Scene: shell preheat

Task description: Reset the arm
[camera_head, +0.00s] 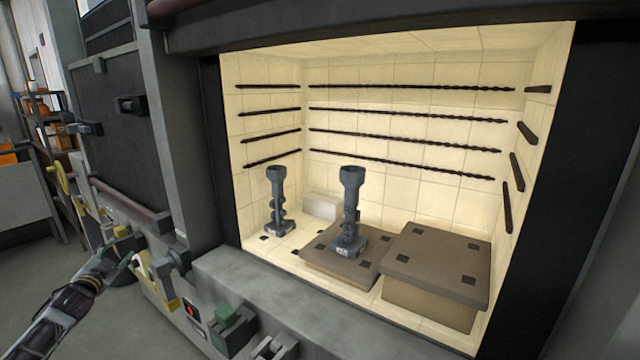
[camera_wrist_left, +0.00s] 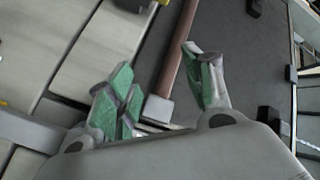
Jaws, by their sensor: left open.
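My left arm comes in at the lower left of the head view. Its left gripper (camera_head: 124,244) is in front of the furnace's grey outer frame, left of the open chamber. In the left wrist view the left gripper (camera_wrist_left: 158,78) is open, its green-padded fingers spread wide with nothing between them. A dark panel and a reddish-brown bar (camera_wrist_left: 178,60) lie beyond the fingers. My right gripper is not in view.
The lit furnace chamber (camera_head: 410,75) is open. One grey shell (camera_head: 276,200) stands on its floor at the left; another grey shell (camera_head: 350,205) stands on a brown block (camera_head: 335,268). A second brown block (camera_head: 437,262) is at right. A yellow handle (camera_head: 160,278) and green switch (camera_head: 230,325) protrude below.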

